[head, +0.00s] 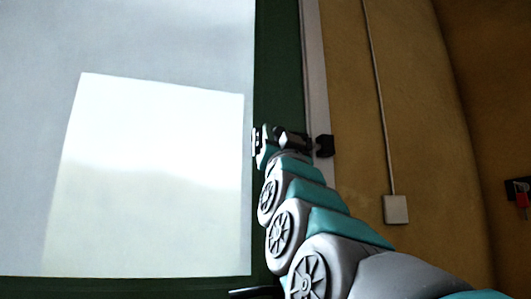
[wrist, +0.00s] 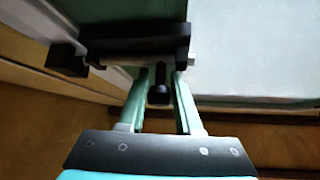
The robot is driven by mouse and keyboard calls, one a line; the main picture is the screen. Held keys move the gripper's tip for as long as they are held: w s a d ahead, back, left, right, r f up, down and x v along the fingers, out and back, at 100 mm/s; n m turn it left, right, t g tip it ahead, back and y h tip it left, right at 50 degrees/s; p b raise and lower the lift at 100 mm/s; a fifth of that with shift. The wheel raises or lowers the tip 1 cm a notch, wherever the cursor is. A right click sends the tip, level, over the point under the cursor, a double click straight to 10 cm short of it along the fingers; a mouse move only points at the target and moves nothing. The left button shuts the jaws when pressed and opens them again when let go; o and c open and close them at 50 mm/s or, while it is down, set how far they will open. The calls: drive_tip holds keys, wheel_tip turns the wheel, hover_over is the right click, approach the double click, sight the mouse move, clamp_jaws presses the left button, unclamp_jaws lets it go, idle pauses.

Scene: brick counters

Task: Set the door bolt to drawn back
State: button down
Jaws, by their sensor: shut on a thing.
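The door bolt (wrist: 108,69) is a light metal rod in a dark housing (wrist: 130,42) on the green door (head: 279,60). Its dark handle knob (wrist: 158,94) sits between the fingers of my gripper (wrist: 163,84), which is shut on it. A dark keeper (wrist: 66,60) is on the frame to the left in the wrist view; it also shows in the head view (head: 325,146), right of my gripper (head: 270,142). The rod's left end reaches close to the keeper in the wrist view. I cannot tell whether it is inside it.
A large bright glass pane (head: 150,170) fills the door left of my gripper. The pale door frame (head: 315,75) and brown wall (head: 420,110) lie to the right. A white switch box (head: 395,209) with a cable and a red item (head: 521,199) are on the wall.

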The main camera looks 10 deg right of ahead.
drive_tip(key=shift+a, duration=0.1)
drive_tip(key=c, duration=0.7)
unclamp_jaws()
drive_tip(key=shift+a, duration=0.15)
drive_tip(key=shift+o, duration=0.2)
drive_tip(key=shift+s+f, duration=0.1)
drive_tip(key=shift+f, duration=0.05)
drive_tip(key=v, duration=0.7)
drive_tip(key=shift+s+f+b, duration=0.15)
drive_tip(key=shift+s+b, duration=0.1)
drive_tip(key=shift+b, duration=0.2)
